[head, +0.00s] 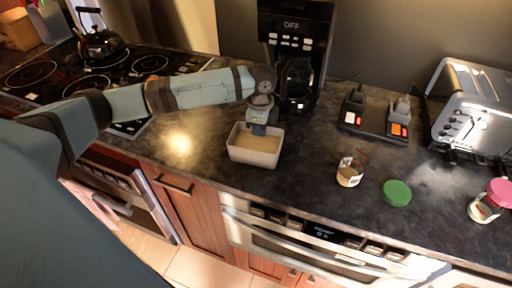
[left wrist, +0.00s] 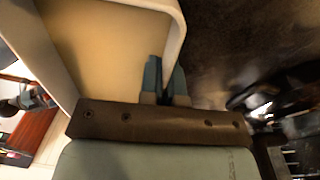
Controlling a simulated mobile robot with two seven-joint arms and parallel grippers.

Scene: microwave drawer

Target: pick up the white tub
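The white tub (head: 254,157) is a rectangular open container with a tan inside, upright on the dark counter near its front edge. I cannot tell whether it is lifted at all. My left gripper (head: 259,129) points down at the tub's back rim. In the left wrist view the tub (left wrist: 110,40) fills the upper left, and the left gripper's fingers (left wrist: 165,80) are on either side of its wall, one inside and one outside, close against it. The fingertips are partly hidden by the rim.
A coffee maker (head: 297,50) stands behind the tub. To the right are a dark tray with shakers (head: 375,122), a small jar (head: 349,172), a green lid (head: 397,192), a toaster (head: 472,105) and a pink-lidded jar (head: 490,203). A kettle (head: 101,42) sits on the stove at left.

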